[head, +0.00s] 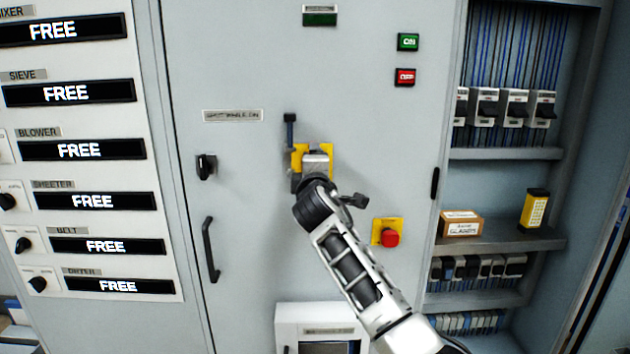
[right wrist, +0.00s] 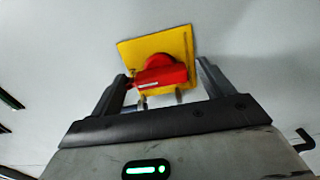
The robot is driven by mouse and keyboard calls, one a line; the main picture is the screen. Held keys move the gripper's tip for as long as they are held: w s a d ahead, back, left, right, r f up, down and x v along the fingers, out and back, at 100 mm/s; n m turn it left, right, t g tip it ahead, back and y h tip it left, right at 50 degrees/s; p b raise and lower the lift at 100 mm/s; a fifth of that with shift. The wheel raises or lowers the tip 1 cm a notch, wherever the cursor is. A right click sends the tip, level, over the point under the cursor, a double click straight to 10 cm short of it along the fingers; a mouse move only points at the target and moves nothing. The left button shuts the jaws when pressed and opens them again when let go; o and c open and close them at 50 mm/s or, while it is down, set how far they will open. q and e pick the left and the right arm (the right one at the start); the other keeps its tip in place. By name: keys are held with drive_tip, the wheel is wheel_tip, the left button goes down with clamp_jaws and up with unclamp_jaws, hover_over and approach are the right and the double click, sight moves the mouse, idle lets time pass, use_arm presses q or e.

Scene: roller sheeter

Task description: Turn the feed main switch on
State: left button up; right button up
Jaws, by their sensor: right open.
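The feed main switch appears to be the red rotary knob (right wrist: 160,72) on a yellow square plate (right wrist: 180,44) in the right wrist view. The knob's bar lies roughly crosswise, slightly tilted, with a pale mark on it. In the head view, the yellow plate (head: 297,158) shows only at its edges behind my right gripper (head: 313,160), and the knob is hidden. My right gripper is open, also in the right wrist view (right wrist: 163,74), with one finger on each side of the knob. I cannot tell whether the fingers touch it. My left gripper is not in view.
A dark lever (head: 290,130) is just up-left of the plate. A red button on yellow (head: 390,236) is below right of the gripper. Green (head: 408,42) and red (head: 405,77) buttons sit above right. A door handle (head: 210,250) projects at left; open shelves (head: 505,153) are at right.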

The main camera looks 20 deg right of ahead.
drive_tip(key=v, duration=1.5)
drive_tip(key=shift+s+b, duration=0.3)
drive_tip(key=shift+b, duration=0.15)
drive_tip(key=shift+a, duration=0.1)
